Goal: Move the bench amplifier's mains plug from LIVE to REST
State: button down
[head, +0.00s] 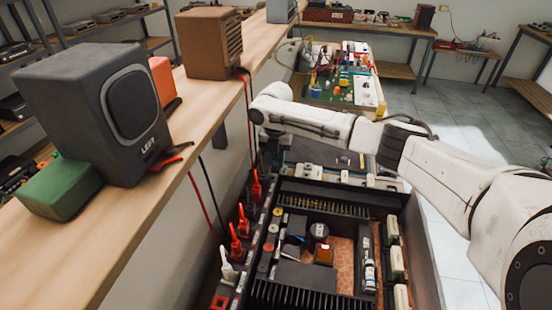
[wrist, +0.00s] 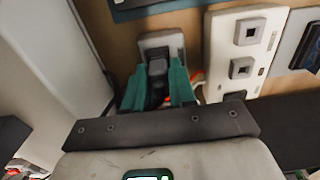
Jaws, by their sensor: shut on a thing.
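In the wrist view my gripper (wrist: 157,85) has its two green fingers closed on a dark plug (wrist: 157,66). The plug is at a pale square socket plate (wrist: 160,40); I cannot tell whether it is fully seated. To the right, a white strip (wrist: 262,50) carries square grey sockets. I can read no LIVE or REST label. In the head view the open amplifier (head: 279,187) stands below my arm, with its dark chassis and inner parts showing. My gripper is not clearly visible there, at the far end of the arm.
In the head view a wooden shelf (head: 110,235) on the left holds a grey speaker (head: 85,100), a green block (head: 60,188) and a brown box (head: 208,42). Red and black leads hang beside the amplifier. A cluttered board (head: 340,90) lies beyond; the floor at right is clear.

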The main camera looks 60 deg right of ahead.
jog(key=c, duration=0.8)
grip_release()
jog(key=shift+c, duration=0.2)
notch_tip(320, 180, up, 16)
jog(key=p, duration=0.3)
dwell(0.4)
jog(key=shift+f, duration=0.15)
